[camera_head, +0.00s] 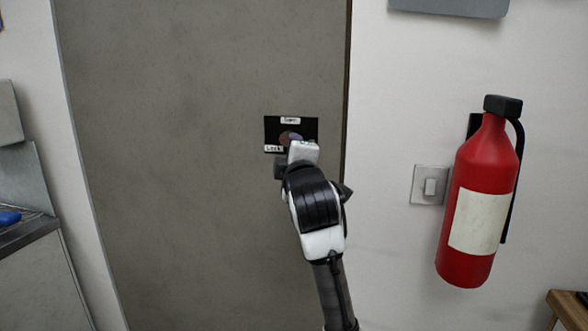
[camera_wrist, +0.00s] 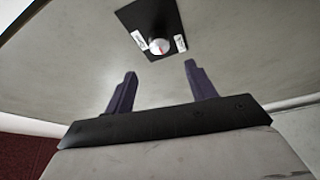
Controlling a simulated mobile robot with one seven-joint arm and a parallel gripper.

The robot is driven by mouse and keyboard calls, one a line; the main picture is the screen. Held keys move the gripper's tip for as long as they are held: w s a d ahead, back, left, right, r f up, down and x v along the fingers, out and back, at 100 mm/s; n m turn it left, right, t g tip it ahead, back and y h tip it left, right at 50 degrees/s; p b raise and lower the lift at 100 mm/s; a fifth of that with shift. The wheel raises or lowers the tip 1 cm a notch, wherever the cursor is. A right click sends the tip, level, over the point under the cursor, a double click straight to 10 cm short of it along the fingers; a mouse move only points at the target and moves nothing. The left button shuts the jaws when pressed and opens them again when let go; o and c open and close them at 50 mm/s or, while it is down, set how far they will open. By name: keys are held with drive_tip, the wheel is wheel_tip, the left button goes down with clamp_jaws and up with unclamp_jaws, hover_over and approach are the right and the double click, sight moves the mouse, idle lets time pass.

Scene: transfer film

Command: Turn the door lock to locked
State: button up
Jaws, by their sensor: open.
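The door lock is a black plate (camera_head: 273,132) on the grey door (camera_head: 190,170), near the door's right edge. In the head view it has a white label at the top and a "Lock" label at its lower left; my arm partly covers its knob. In the wrist view the round silver knob (camera_wrist: 160,46) with a red mark shows on the black plate (camera_wrist: 142,17), between two white labels. My gripper (camera_wrist: 157,76) is open and empty. Its two fingers point toward the plate, apart from the knob, which lies beyond the fingertips and roughly between them.
A red fire extinguisher (camera_head: 481,205) hangs on the white wall right of the door. A light switch (camera_head: 430,186) is between it and the door. A counter (camera_head: 28,233) stands at the left, and a wooden surface (camera_head: 567,305) at the lower right.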

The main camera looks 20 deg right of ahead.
drive_tip(key=shift+v, duration=1.2)
